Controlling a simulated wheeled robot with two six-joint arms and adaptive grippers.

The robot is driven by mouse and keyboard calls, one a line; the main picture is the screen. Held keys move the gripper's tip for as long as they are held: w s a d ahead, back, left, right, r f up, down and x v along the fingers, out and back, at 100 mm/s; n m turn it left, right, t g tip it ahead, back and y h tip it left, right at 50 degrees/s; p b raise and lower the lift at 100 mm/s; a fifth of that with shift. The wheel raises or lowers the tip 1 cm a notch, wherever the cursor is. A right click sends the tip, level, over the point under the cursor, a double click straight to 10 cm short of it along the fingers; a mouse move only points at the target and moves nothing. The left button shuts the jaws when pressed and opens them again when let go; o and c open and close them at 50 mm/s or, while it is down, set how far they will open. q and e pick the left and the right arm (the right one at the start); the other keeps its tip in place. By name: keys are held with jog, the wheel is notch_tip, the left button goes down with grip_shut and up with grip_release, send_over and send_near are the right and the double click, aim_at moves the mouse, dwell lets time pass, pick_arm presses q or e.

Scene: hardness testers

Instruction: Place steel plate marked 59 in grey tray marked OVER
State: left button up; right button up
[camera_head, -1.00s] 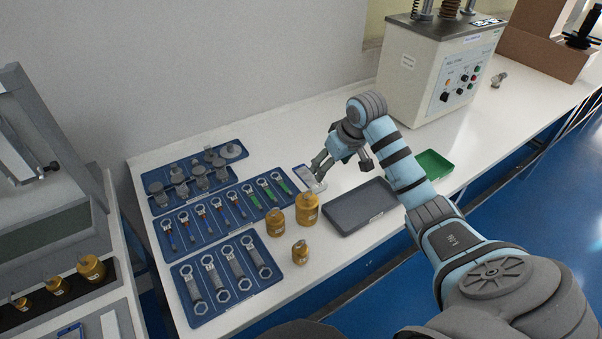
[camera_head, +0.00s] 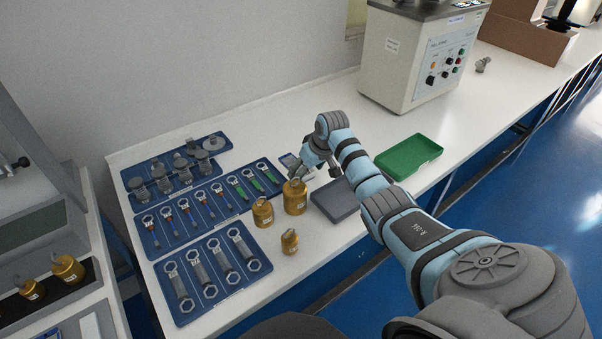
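My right gripper (camera_head: 314,173) is low over the white bench, its fingers apart, with nothing visible between them. The grey tray (camera_head: 334,203) lies on the bench just in front of the gripper, partly covered by my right arm. Its marking cannot be read. My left gripper is not in view.
Brass weights (camera_head: 295,197) stand close to the gripper and the grey tray. Blue trays (camera_head: 229,294) with wrenches and other parts lie to the left. A green tray (camera_head: 408,157) lies right of my arm. A cream tester (camera_head: 395,70) stands behind.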

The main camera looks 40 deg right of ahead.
jog(key=c, duration=1.4)
jog(key=shift+r, duration=0.1)
jog(key=shift+c, duration=0.2)
